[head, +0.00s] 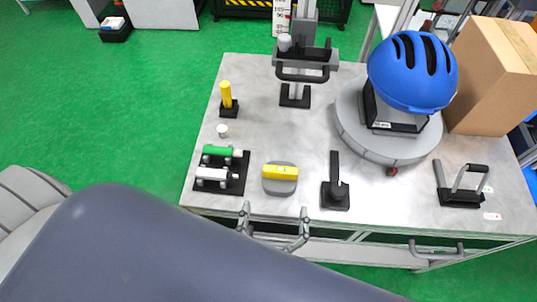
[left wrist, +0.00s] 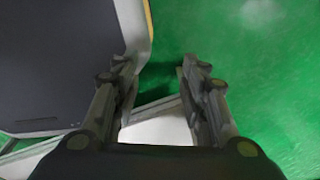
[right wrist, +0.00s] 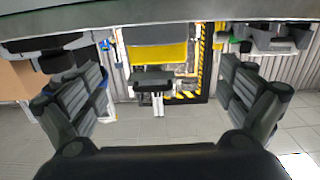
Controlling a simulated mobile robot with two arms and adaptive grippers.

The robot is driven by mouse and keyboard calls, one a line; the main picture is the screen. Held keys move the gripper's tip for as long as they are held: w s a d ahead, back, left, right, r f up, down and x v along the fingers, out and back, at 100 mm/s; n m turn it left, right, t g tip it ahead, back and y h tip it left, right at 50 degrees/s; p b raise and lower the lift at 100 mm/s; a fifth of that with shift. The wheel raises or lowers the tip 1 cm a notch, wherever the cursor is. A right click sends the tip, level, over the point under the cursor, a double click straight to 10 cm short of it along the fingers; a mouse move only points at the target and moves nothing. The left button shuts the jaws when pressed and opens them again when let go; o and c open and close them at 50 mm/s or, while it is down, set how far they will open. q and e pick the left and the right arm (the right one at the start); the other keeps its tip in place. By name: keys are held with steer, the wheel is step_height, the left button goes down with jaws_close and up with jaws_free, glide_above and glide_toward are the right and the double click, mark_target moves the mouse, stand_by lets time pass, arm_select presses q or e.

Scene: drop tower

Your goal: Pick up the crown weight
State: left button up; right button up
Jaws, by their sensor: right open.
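I cannot tell for sure which piece is the crown weight. Candidates in the head view are a yellow block (head: 280,172) on a grey rounded pad (head: 279,187), a yellow cylinder (head: 226,94) upright in a black base, and a green cylinder (head: 217,151) and a white cylinder (head: 212,174) lying on a black rack (head: 236,183). My right gripper (head: 274,213) is open and empty at the table's front edge, just in front of the yellow block and apart from it. It is also open in the right wrist view (right wrist: 160,75). My left gripper (left wrist: 158,75) is open and empty, over green floor.
A blue helmet (head: 412,70) sits on a grey round turntable (head: 388,148) beside a cardboard box (head: 490,75). A drop tower carriage (head: 306,58) stands at the back. A black stand (head: 336,190) and a handled black fixture (head: 460,195) are at the front. The table centre is clear.

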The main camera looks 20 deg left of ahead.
mark_target(280, 175)
steer(key=x, duration=0.4)
steer(key=shift+w+d+r, duration=0.2)
steer(key=shift+w+d, duration=0.05)
steer(key=shift+w, duration=0.05)
steer(key=p+x, duration=0.1)
steer(key=x, duration=0.4)
steer(key=shift+a+r, duration=0.1)
steer(key=shift+r, duration=0.05)
steer(key=shift+w+a, duration=0.1)
steer(key=shift+w, duration=0.3)
arm_select(q)
steer(key=shift+s+d+r, duration=0.25)
steer(key=shift+d+r, duration=0.3)
steer(key=shift+d, duration=0.2)
arm_select(e)
steer(key=c, duration=1.7)
arm_select(q)
steer(key=shift+s+d, duration=0.15)
steer(key=shift+d, duration=0.3)
arm_select(e)
steer(key=shift+r, duration=0.1)
steer(key=c, duration=0.4)
steer(key=shift+o, duration=0.2)
